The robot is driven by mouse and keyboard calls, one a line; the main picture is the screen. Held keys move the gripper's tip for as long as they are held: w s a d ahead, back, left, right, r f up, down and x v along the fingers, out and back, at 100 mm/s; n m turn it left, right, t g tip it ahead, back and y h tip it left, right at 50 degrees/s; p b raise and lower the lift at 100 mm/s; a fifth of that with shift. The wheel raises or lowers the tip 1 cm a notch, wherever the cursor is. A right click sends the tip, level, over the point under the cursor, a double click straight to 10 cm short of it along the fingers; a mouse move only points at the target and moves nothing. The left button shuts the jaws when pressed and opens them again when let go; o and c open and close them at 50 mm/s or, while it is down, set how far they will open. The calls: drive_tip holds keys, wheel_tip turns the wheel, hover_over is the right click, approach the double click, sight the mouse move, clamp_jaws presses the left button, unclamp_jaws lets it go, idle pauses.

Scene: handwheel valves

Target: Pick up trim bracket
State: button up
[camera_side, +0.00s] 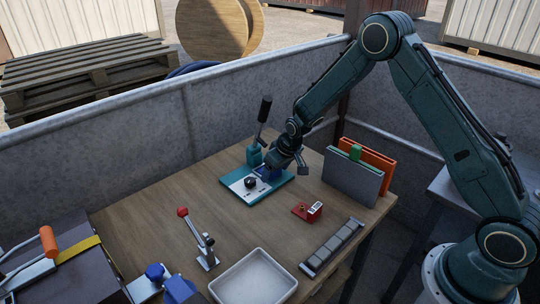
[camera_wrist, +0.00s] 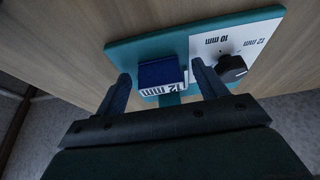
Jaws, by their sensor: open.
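A dark blue block with a white "12 mm" label (camera_wrist: 161,73) sits on or just above a teal plate (camera_wrist: 130,48). It is the likely trim bracket, though I cannot be sure. My gripper (camera_wrist: 160,69) is open, with one finger on each side of the block; I see gaps on both sides. In the side view, my gripper (camera_side: 277,165) is low over the plate (camera_side: 284,181), and the blue block (camera_side: 265,174) is partly hidden beneath it. A red bracket with a white label (camera_side: 307,211) lies apart on the table.
A black knob (camera_wrist: 231,68) stands on the plate's white panel, right of my fingers. A black-handled lever (camera_side: 264,109) rises behind the plate. Grey and orange panels (camera_side: 352,178) stand right. A red-knobbed lever (camera_side: 196,232) and white tray (camera_side: 254,278) are in front.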

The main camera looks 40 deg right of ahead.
drive_tip(key=c, duration=1.2)
drive_tip(key=shift+r, duration=0.15)
drive_tip(key=shift+r, duration=0.9)
drive_tip(key=shift+a+r, duration=0.4)
drive_tip(key=shift+r, duration=0.35)
drive_tip(key=a, duration=1.7)
drive_tip(key=shift+a, duration=0.15)
